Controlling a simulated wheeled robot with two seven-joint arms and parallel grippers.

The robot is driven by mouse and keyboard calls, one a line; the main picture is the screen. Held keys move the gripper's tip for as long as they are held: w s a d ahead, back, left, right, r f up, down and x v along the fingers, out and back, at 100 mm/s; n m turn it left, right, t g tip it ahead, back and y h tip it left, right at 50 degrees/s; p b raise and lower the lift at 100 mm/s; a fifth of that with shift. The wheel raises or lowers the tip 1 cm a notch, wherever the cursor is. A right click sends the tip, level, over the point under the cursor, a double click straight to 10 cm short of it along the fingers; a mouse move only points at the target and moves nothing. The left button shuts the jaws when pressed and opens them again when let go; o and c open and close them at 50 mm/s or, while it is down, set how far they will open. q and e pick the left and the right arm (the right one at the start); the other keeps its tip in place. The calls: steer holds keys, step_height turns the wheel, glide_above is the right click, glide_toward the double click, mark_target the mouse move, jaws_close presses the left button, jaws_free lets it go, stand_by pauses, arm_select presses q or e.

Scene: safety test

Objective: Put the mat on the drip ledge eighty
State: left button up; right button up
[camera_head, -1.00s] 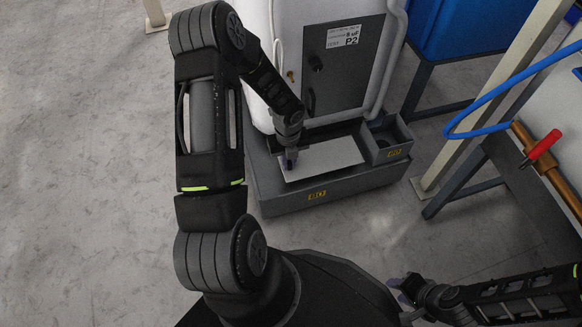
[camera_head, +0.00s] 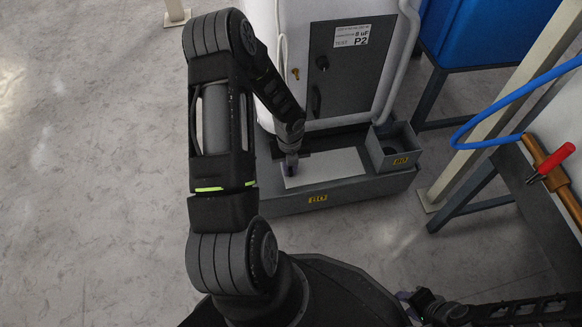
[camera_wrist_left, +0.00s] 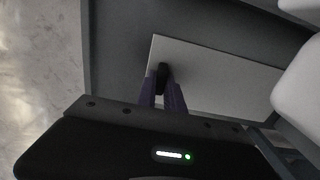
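The mat (camera_head: 325,168) is a flat, light grey rectangle. It lies over the dark grey drip ledge marked 80 (camera_head: 350,191), at the foot of a white cabinet. I cannot tell whether it rests fully on the ledge. My left gripper (camera_head: 290,168) points down at the mat's left end. In the left wrist view, its purple fingers (camera_wrist_left: 162,88) are close together around a small black piece (camera_wrist_left: 162,76) at the edge of the mat (camera_wrist_left: 215,75). My right gripper (camera_head: 404,297) shows only partly at the bottom, away from the ledge; its opening is unclear.
A small open grey box (camera_head: 392,141), also marked 80, stands at the ledge's right end. A cabinet door (camera_head: 338,75) labelled P2 and a white pipe (camera_head: 401,60) rise behind. A beige post (camera_head: 490,120) and blue hose (camera_head: 510,95) are at right. The floor at left is clear.

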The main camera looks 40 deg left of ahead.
arm_select(q)
steer(key=o, duration=0.5)
steer(key=shift+c, duration=0.2)
step_height(320, 180, up, 12)
steer(key=p, duration=0.6)
steer(key=shift+r, duration=0.2)
